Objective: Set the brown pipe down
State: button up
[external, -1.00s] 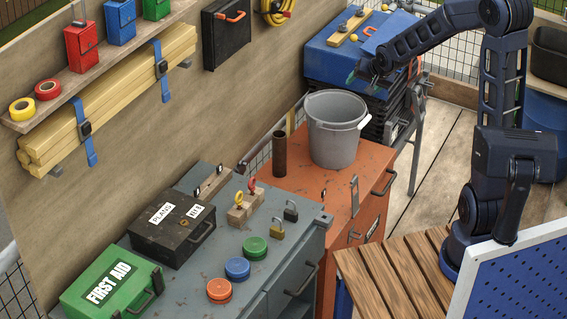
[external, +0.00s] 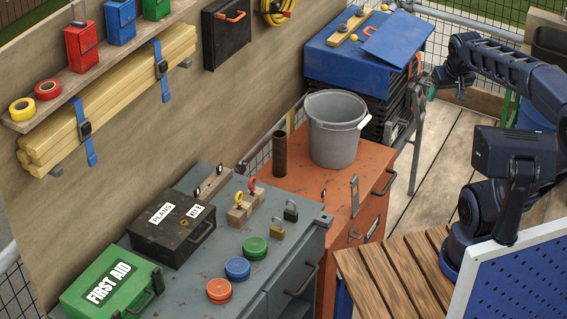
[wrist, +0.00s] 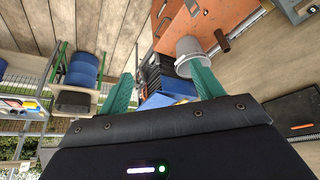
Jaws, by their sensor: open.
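The brown pipe (external: 280,154) stands upright on the orange cabinet (external: 376,160), to the left of the grey bucket (external: 334,130) and apart from it. The pipe also shows in the wrist view (wrist: 222,41), beside the bucket (wrist: 188,52). My gripper (external: 445,90) is at the right of the external view, beyond the cabinet and well away from the pipe. In the wrist view its two green fingers (wrist: 160,85) are spread wide, with nothing held between them.
A blue case (external: 365,55) with a level and a blue board on top stands behind the bucket. A grey cabinet (external: 290,265) holds a black box, a green first aid box, padlocks and coloured discs. A wooden slatted bench (external: 390,275) is at the front right.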

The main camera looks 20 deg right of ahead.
jog(key=shift+n, duration=0.3)
jog(key=shift+s+d+r, duration=0.1)
jog(key=shift+s+d, duration=0.15)
jog(key=shift+s, duration=0.85)
jog(key=shift+s+d, duration=0.25)
jog(key=shift+s, duration=0.85)
